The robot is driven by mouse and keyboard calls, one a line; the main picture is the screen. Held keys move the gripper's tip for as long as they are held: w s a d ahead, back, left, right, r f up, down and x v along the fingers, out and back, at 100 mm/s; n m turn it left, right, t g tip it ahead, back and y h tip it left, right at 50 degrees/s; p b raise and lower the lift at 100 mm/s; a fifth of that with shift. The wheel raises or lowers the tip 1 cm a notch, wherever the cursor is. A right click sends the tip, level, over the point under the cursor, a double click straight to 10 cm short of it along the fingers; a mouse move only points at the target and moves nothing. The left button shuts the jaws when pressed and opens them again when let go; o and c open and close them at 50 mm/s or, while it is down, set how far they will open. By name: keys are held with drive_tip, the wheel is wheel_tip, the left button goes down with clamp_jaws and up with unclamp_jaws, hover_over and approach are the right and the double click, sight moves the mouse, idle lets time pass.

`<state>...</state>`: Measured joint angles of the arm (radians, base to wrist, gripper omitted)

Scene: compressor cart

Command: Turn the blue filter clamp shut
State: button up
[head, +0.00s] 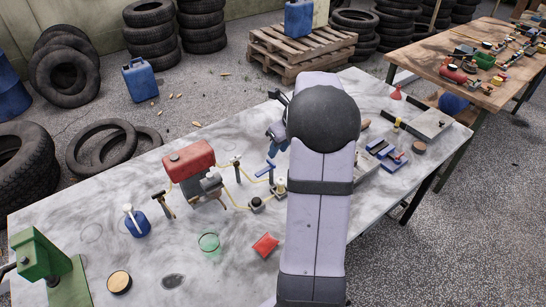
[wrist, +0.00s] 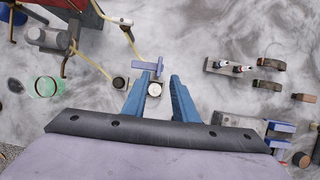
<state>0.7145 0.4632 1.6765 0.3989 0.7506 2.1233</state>
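The blue clamp handle (head: 265,169) is a short bar on top of a post in the hose line, right of the red compressor, in the head view. In the wrist view the blue bar (wrist: 145,66) lies just beyond my fingertips, nearer the left finger. My gripper (wrist: 158,78) is open, with two blue fingers spread and nothing held. A round pale-topped fitting (wrist: 154,89) shows in the gap between the fingers. Whether a finger touches the bar I cannot tell. In the head view my arm hides most of the gripper.
The red compressor (head: 189,160) stands left of the clamp, joined by yellow hose. A green cup (head: 208,242), red tray (head: 265,244) and blue jug (head: 137,222) sit on the marble-like table. A rack (wrist: 232,67) with small parts is right of my fingers.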

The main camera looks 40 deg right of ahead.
sight(271, 162)
drive_tip(key=shift+p+x, duration=0.7)
drive_tip(key=shift+x, duration=3)
drive_tip(key=shift+a, duration=0.1)
clamp_jaws()
